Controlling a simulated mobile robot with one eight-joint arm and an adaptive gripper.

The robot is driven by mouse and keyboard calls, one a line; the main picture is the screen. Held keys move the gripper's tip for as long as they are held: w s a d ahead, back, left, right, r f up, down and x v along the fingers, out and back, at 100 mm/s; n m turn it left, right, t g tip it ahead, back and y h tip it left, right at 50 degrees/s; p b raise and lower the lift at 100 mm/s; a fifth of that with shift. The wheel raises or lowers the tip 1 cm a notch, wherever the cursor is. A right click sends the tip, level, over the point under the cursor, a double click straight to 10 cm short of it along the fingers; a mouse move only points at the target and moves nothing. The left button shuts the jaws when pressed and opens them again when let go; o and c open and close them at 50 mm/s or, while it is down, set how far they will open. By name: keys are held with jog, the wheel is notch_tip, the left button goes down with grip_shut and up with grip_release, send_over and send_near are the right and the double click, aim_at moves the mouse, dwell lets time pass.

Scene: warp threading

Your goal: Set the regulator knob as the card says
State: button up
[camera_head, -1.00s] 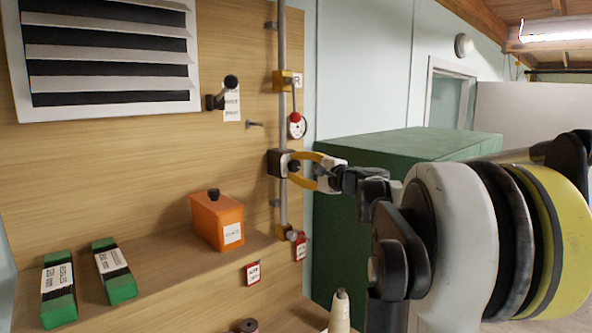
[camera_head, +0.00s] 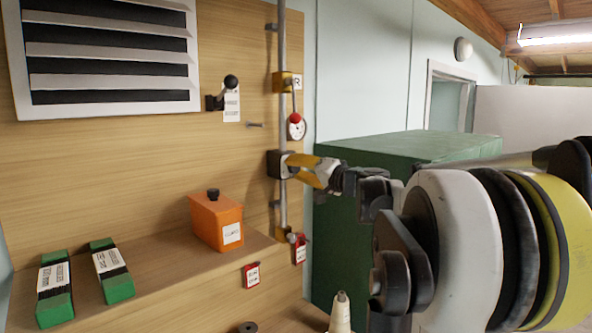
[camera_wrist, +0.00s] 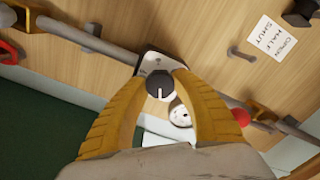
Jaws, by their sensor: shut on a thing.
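The regulator (camera_head: 279,163) is a dark block on the vertical pipe of the wooden panel. Its round dark knob (camera_wrist: 160,86) faces me in the wrist view and carries a short white mark. My gripper (camera_wrist: 161,78) has its two yellow fingers on either side of the knob, shut on it. In the head view my gripper (camera_head: 294,168) hides the knob. A white card (camera_head: 298,83) marked R hangs near the upper bracket.
A black lever (camera_head: 230,84) with a white card (camera_head: 231,106) is left of the pipe; that card reads OPEN, HALF, SHUT in the wrist view. Red tags (camera_head: 252,275) hang below. An orange box (camera_head: 216,222) and green bundles (camera_head: 112,272) sit on the shelf. A green cabinet (camera_head: 350,215) stands behind my arm.

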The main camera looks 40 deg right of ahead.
jog(key=shift+n, duration=0.6)
jog(key=o, duration=1.2)
jog(key=shift+w, duration=0.1)
jog(key=s, duration=1.2)
jog(key=shift+d, duration=0.2)
